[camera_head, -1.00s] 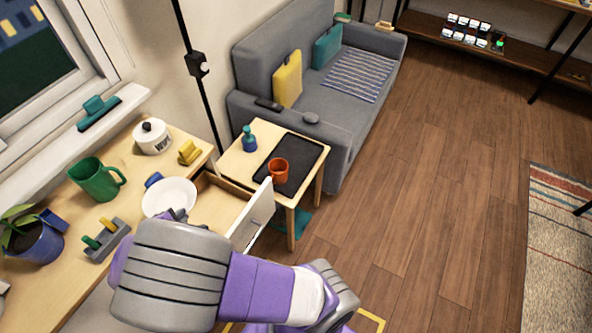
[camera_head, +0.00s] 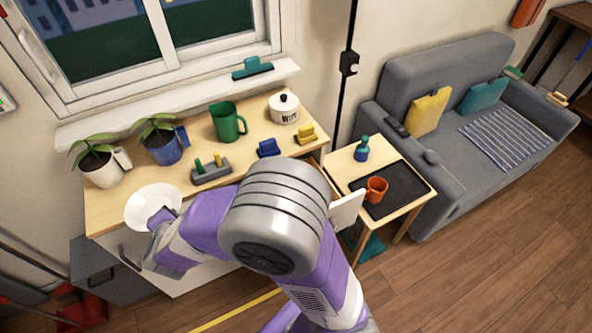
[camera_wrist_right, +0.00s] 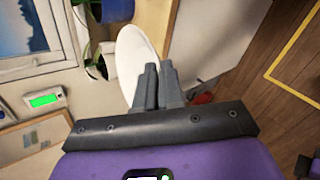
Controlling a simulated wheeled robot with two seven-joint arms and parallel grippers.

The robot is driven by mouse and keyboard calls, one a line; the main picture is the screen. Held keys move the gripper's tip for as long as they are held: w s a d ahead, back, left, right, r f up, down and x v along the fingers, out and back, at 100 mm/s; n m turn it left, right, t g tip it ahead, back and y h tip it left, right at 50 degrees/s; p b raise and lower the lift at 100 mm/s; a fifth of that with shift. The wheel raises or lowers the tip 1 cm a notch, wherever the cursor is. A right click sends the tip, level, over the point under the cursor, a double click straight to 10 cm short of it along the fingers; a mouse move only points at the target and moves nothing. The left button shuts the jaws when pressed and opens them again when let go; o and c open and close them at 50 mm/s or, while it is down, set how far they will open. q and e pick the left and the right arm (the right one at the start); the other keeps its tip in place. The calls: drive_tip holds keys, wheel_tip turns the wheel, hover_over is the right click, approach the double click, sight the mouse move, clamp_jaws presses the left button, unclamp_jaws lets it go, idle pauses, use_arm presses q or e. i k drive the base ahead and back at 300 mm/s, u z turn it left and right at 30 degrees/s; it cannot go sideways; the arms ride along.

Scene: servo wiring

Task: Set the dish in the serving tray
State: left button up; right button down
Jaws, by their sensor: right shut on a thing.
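The white dish (camera_head: 146,207) is at the left front edge of the wooden counter, in my right gripper (camera_head: 163,218). The right wrist view shows the dish (camera_wrist_right: 132,58) close behind the two grey fingertips (camera_wrist_right: 157,80), which are shut on its rim. I cannot tell whether the dish touches the counter or is held just above it. The black serving tray (camera_head: 408,186) lies on the small side table at the right, far from the dish. An orange mug (camera_head: 376,190) stands on it. My left gripper is not in view.
The counter (camera_head: 255,113) holds a green mug (camera_head: 227,121), a white lidded pot (camera_head: 284,108), a grey block (camera_head: 211,172) with pegs, and potted plants. An open drawer front (camera_head: 347,210) juts out beside the side table. A blue bottle (camera_head: 361,149) stands behind the tray, whose right part is bare.

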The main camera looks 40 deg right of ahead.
sight(400, 183)
drive_tip(key=u, duration=2.05)
drive_tip(key=k, duration=2.7)
drive_tip(key=z, duration=1.6)
